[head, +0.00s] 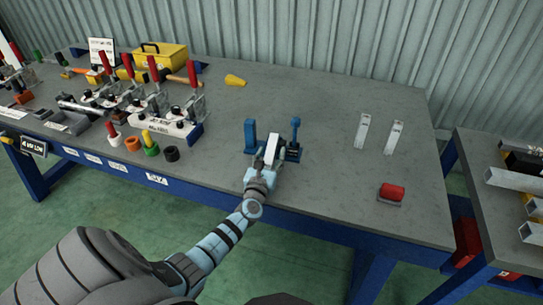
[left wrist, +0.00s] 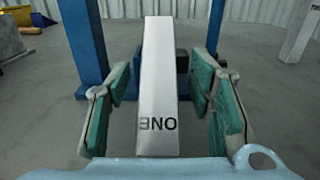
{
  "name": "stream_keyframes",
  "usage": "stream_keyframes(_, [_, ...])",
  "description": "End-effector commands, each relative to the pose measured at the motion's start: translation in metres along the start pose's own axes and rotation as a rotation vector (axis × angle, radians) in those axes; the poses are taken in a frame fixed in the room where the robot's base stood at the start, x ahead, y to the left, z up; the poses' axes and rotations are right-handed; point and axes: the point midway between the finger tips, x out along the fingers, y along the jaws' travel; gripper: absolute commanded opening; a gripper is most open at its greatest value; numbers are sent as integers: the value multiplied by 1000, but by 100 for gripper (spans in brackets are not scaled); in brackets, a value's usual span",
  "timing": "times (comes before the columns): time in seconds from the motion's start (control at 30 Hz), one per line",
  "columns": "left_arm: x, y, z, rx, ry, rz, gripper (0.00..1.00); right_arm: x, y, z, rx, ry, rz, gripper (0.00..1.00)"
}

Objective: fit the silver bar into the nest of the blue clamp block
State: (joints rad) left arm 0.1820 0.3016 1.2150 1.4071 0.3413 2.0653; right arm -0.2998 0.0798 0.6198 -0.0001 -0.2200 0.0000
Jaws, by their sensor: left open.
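The blue clamp block (head: 250,137) stands on the grey workbench, with a tall blue post at its left and a thinner blue clamp post at its right. The silver bar (head: 272,146) is at the block, between these posts. In the left wrist view the bar (left wrist: 160,75) shows its long pale face with dark lettering at the near end. My left gripper (left wrist: 161,95) is open, with one green-padded finger on each side of the bar and gaps between. Whether the bar is fully seated in the nest is hidden. My right gripper is not in view.
Two more silver bars (head: 362,130) (head: 394,138) stand to the right. A red-topped item (head: 391,193) lies near the front right. Toggle clamps with red handles (head: 153,70) and coloured cups (head: 150,143) crowd the left.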

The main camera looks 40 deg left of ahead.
Motion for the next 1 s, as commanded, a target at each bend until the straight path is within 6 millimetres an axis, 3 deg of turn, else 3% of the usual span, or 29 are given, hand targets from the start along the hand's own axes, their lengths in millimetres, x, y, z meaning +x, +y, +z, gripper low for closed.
stream_keyframes(0.1, [0,0,1,0,0,0,47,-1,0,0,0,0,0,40])
stream_keyframes(0.4, [-1,0,1,1,0,0,0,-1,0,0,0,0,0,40])
stream_keyframes(0.7, [-1,0,8,0,-1,0,0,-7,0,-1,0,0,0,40])
stream_keyframes(0.77, [-1,0,19,0,-1,0,0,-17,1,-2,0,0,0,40])
stream_keyframes(1.0, [-1,0,87,0,-3,0,0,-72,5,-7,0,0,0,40])
